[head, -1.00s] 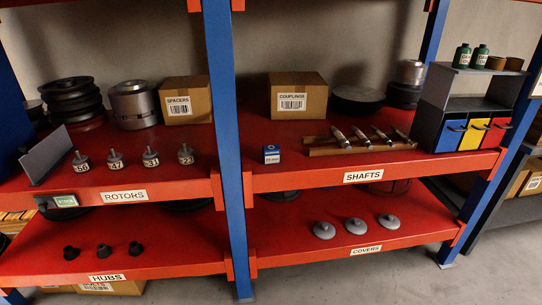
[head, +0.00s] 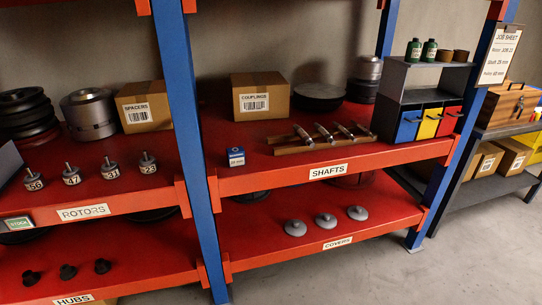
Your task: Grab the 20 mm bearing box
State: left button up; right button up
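A small blue and white box (head: 236,156) stands upright on the red shelf marked SHAFTS, near its front edge and just right of the blue upright. Its front label is too small to read for certain, but seems to show a size in mm. No other small box of this kind shows on the shelves. Neither of my grippers is in the head view.
Shafts lie on a wooden rack (head: 310,142) right of the box. A couplings carton (head: 260,97) stands behind it. The blue upright (head: 180,130) is close on its left. Coloured drawers (head: 407,126) stand at the shelf's right end. A job sheet (head: 499,54) hangs at right.

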aim_at(235, 156)
jog(key=i+j+z, duration=0.1)
jog(key=z, duration=0.25)
jog(key=i+j+z, duration=0.2)
jog(key=z, duration=0.15)
jog(key=i+j+z, duration=0.2)
jog(key=z, duration=0.15)
jog(key=i+j, duration=0.05)
